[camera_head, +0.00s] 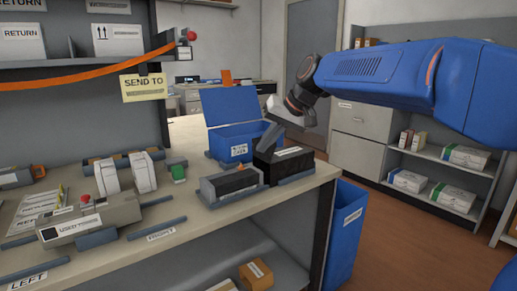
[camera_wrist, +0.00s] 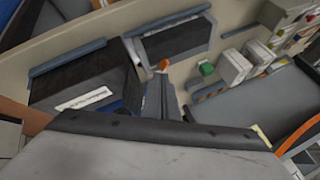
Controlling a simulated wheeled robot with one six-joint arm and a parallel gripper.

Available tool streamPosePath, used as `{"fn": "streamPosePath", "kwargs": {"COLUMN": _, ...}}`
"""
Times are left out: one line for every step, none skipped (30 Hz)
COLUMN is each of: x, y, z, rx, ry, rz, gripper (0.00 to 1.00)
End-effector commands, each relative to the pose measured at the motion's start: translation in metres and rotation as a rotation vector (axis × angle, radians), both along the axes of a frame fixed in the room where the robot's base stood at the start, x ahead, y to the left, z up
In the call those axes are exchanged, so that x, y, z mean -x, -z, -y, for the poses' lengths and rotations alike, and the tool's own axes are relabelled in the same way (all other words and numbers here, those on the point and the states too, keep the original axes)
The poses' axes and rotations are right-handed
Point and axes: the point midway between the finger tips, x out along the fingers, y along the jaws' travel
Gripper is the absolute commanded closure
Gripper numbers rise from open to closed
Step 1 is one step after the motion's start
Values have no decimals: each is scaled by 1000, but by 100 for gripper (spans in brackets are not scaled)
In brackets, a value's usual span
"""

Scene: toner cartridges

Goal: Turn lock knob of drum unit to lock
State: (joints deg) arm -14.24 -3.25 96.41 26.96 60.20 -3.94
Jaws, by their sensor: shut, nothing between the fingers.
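A black and grey cartridge-like unit (camera_head: 230,184), apparently the drum unit, lies on the counter near its right end. Its small orange knob (camera_head: 241,167) is on the top edge; how far it is turned is too small to tell. In the wrist view the unit (camera_wrist: 178,38) is beyond my fingertips, and the orange knob (camera_wrist: 164,65) is just ahead of them. My gripper (camera_head: 261,157) is shut and empty, pointing down close to the knob; it also shows in the wrist view (camera_wrist: 160,82). I cannot tell whether the fingertips touch the knob.
A second black unit (camera_head: 293,160) with a white label sits close at the right. A blue bin (camera_head: 232,140) stands behind. A used toner cartridge (camera_head: 90,222), white blocks (camera_head: 142,172) and a green-topped part (camera_head: 178,173) are further left. A blue tub (camera_head: 343,235) stands beside the counter.

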Motion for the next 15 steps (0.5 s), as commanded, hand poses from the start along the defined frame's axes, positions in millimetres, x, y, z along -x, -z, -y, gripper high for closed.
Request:
{"fn": "streamPosePath", "kwargs": {"x": -2, "y": 7, "z": -4, "rx": 1, "ry": -2, "rz": -2, "gripper": 100}}
{"fn": "streamPosePath", "kwargs": {"x": -4, "y": 11, "z": -7, "rx": 0, "ry": -2, "rz": -1, "gripper": 100}}
{"fn": "streamPosePath", "kwargs": {"x": -6, "y": 16, "z": -11, "rx": 0, "ry": -2, "rz": -2, "gripper": 100}}
{"fn": "streamPosePath", "kwargs": {"x": -8, "y": 20, "z": -13, "rx": 0, "ry": -2, "rz": -2, "gripper": 100}}
{"fn": "streamPosePath", "kwargs": {"x": -10, "y": 25, "z": -16, "rx": 0, "ry": -2, "rz": -2, "gripper": 100}}
{"fn": "streamPosePath", "kwargs": {"x": -12, "y": 30, "z": -19, "rx": 0, "ry": -2, "rz": -2, "gripper": 100}}
{"fn": "streamPosePath", "kwargs": {"x": -14, "y": 34, "z": -22, "rx": 0, "ry": -2, "rz": -2, "gripper": 100}}
{"fn": "streamPosePath", "kwargs": {"x": -15, "y": 38, "z": -24, "rx": 0, "ry": -2, "rz": -1, "gripper": 100}}
{"fn": "streamPosePath", "kwargs": {"x": -17, "y": 42, "z": -27, "rx": 0, "ry": -2, "rz": -1, "gripper": 100}}
{"fn": "streamPosePath", "kwargs": {"x": -19, "y": 46, "z": -29, "rx": 0, "ry": -2, "rz": -1, "gripper": 100}}
{"fn": "streamPosePath", "kwargs": {"x": -20, "y": 49, "z": -31, "rx": -1, "ry": -2, "rz": -1, "gripper": 100}}
{"fn": "streamPosePath", "kwargs": {"x": -22, "y": 53, "z": -34, "rx": -1, "ry": -2, "rz": 0, "gripper": 100}}
{"fn": "streamPosePath", "kwargs": {"x": -24, "y": 55, "z": -35, "rx": -1, "ry": -2, "rz": 0, "gripper": 100}}
{"fn": "streamPosePath", "kwargs": {"x": -24, "y": 58, "z": -37, "rx": -1, "ry": -2, "rz": 0, "gripper": 100}}
{"fn": "streamPosePath", "kwargs": {"x": -26, "y": 60, "z": -38, "rx": -1, "ry": -2, "rz": 0, "gripper": 100}}
